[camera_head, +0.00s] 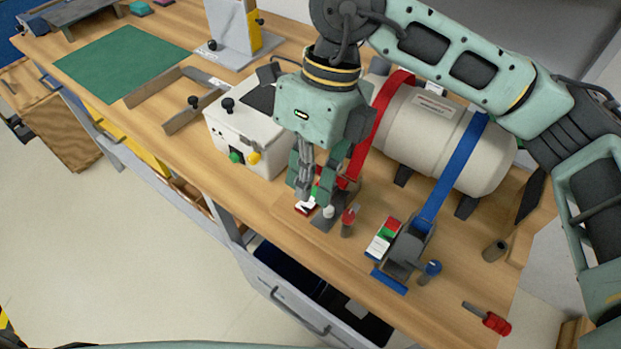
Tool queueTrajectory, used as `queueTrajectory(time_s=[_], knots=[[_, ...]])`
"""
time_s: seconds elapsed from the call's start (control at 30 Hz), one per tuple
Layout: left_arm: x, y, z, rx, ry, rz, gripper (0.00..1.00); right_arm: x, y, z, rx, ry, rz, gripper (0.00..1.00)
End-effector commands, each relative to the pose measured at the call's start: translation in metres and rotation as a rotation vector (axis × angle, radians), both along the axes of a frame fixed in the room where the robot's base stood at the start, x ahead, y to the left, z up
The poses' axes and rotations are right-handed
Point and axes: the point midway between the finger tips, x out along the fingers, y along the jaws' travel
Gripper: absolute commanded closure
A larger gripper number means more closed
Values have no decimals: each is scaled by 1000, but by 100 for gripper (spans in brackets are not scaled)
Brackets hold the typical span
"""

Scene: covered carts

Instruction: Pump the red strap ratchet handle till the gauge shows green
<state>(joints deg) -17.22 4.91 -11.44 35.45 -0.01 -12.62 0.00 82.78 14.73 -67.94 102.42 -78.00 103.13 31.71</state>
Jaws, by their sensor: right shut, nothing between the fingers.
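The red strap (385,108) runs over a pale cylinder (425,130) lying on its side on the workbench. Its ratchet sits on the bench at the cylinder's near side, mostly hidden behind my right gripper. The ratchet handle's red knob (349,217) shows just right of the fingers. The red strap's gauge (306,207) shows only in part, with red and white visible; its reading cannot be told. My right gripper (314,197) points down at the ratchet, shut and empty, left of the knob. Whether it touches the handle is unclear. My left gripper is out of view.
A blue strap (455,170) has its own ratchet (405,252) and blue knob (433,267) to the right. A white control box (245,135) stands left of my gripper. A red-handled tool (492,322) lies near the front edge. An open drawer (310,295) is below.

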Motion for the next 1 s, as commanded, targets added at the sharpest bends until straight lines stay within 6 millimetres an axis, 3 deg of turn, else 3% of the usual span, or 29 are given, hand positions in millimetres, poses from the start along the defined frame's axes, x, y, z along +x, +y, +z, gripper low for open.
queueTrajectory(time_s=[1.0], knots=[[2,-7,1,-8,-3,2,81,0,0,2,0,0,0,100]])
